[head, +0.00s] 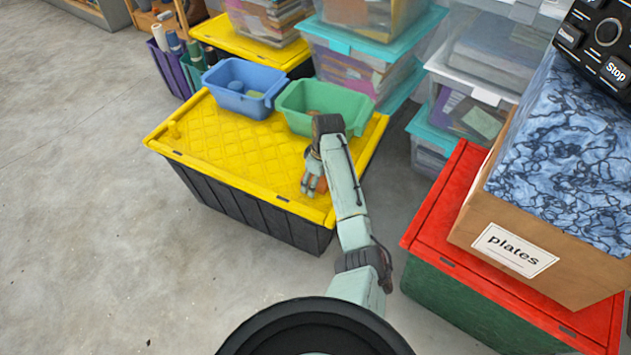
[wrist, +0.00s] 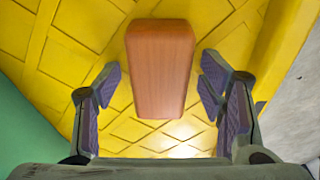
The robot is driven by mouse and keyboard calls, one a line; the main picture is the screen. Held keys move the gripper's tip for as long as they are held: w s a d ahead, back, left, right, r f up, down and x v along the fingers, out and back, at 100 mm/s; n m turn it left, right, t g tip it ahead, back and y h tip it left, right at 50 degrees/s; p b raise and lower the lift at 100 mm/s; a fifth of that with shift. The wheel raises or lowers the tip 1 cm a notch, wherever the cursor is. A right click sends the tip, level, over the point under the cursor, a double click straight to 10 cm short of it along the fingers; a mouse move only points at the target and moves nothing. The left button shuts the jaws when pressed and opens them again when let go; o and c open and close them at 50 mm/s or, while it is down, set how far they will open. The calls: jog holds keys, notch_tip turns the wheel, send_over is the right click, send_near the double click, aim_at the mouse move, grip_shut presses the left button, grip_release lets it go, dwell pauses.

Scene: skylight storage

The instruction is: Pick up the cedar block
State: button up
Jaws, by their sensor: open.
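The cedar block (wrist: 160,68) is a reddish-brown wooden block with rounded edges. In the wrist view it is between the two open finger pads of my gripper (wrist: 162,84), with yellow showing on both sides, so the pads look apart from it. In the head view my gripper (head: 314,188) is low over the yellow lid (head: 215,140) near its front right part. A bit of the block (head: 321,185) shows beside the fingers there; the rest is hidden by them.
A blue bin (head: 238,103) and a green bin (head: 335,100) stand at the back of the yellow lid. A red-lidded box (head: 425,235) bearing a "plates" carton (head: 480,215) stands to the right. The floor at left is clear.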

jog(key=shift+c, duration=0.5)
jog(key=c, duration=1.3)
